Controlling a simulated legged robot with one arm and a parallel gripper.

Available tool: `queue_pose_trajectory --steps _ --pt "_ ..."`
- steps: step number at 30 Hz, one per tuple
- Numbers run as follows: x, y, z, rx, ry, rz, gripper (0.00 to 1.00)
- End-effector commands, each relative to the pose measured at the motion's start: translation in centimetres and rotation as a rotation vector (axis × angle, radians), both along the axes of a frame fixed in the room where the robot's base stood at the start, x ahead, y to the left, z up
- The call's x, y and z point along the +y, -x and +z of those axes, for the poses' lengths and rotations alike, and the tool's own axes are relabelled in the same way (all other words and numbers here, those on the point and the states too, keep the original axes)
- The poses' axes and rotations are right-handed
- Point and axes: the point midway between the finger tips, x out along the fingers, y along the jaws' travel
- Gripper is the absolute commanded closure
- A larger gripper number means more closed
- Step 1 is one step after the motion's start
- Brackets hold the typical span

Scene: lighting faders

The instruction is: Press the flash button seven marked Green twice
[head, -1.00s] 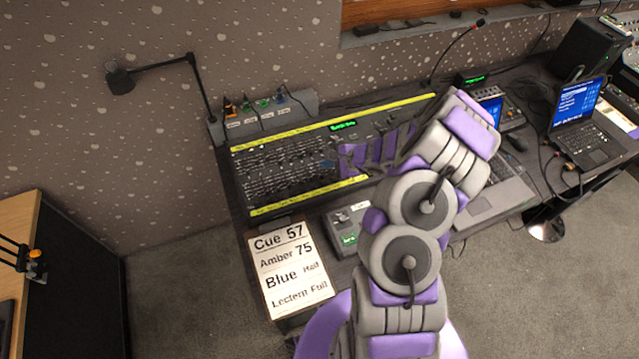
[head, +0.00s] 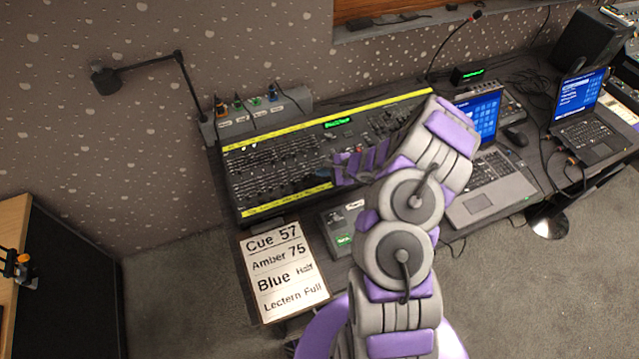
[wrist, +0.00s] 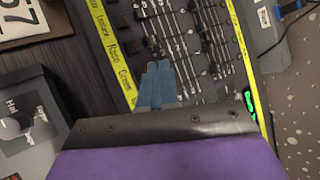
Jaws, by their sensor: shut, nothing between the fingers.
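The lighting console (head: 290,158) is a dark board with rows of faders and yellow label strips along its long edges. My gripper (head: 326,172) is over the console near its front yellow strip, in front of the fader rows. In the wrist view my shut blue fingertips (wrist: 158,82) are over the console, beside the yellow strip (wrist: 112,45) with handwritten names, of which one looks like "Green". The fingers are empty. The flash button seven cannot be made out; my fingers cover part of that row. Contact with the console cannot be told.
A cue card (head: 283,272) lies at the desk's front left. A small grey box (head: 345,222) with a knob stands beside it. A lamp (head: 180,85) and a socket box (head: 262,112) are behind the console. An open laptop (head: 490,185) is at the right.

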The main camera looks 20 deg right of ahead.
Motion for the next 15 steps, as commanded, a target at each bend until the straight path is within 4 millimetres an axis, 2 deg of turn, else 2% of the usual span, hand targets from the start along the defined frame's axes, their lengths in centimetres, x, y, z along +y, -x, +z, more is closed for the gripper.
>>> queue_pose_trajectory --steps 1,4,15 --pt "0.2 -0.1 -1.0 -0.001 0.000 0.001 1.00" --pt "0.6 -0.2 -1.7 0.000 0.003 0.002 1.00" --pt "0.3 -0.2 -2.0 0.000 0.001 0.002 1.00"
